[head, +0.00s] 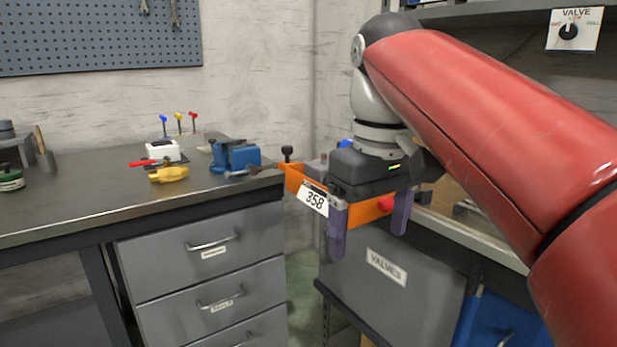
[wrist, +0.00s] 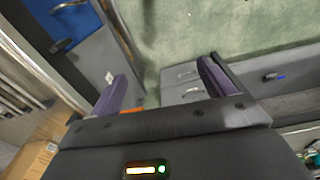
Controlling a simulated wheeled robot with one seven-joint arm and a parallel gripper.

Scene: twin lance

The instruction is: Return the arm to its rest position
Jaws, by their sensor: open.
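My gripper (head: 369,222) hangs from my red arm on the right side of the head view, fingers pointing down. Its two purple fingers are spread apart with nothing between them. In the wrist view the fingers of my gripper (wrist: 165,85) also stand apart, with the floor showing beyond them.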

